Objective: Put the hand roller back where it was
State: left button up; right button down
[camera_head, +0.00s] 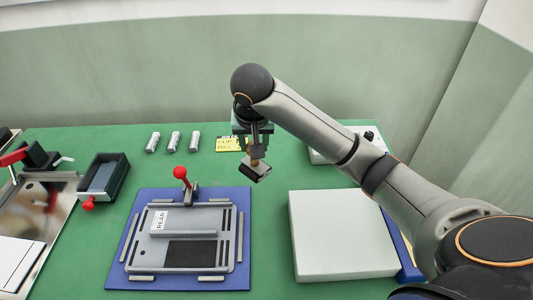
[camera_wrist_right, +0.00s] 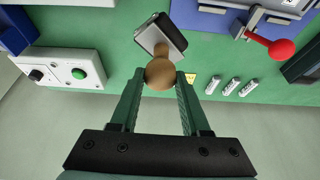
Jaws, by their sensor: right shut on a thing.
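The hand roller has a round wooden handle and a dark, pale-faced head (camera_head: 257,173). My right gripper (camera_head: 256,152) is shut on the wooden handle and holds the roller in the air over the green table, with its head hanging tilted below. In the right wrist view the wooden knob (camera_wrist_right: 160,74) sits between the fingertips, and the roller's head (camera_wrist_right: 160,36) shows beyond it. A yellow note (camera_head: 229,144) lies on the table just left of the gripper; its lettering is too small to read surely. My left gripper is not in view.
A blue plate (camera_head: 118,283) carries a grey fixture marked REAR with a red-knobbed lever (camera_head: 181,173). Three metal cylinders (camera_head: 174,141) and a black tray (camera_head: 122,170) lie left. A large white block (camera_head: 340,235) stands right. A white button box (camera_wrist_right: 60,72) is behind the arm.

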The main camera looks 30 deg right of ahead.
jog(key=w+d+f, duration=0.6)
jog(key=d+f, duration=0.1)
jog(key=f, duration=0.3)
jog(key=shift+d+f, duration=0.15)
jog(key=shift+f, duration=0.25)
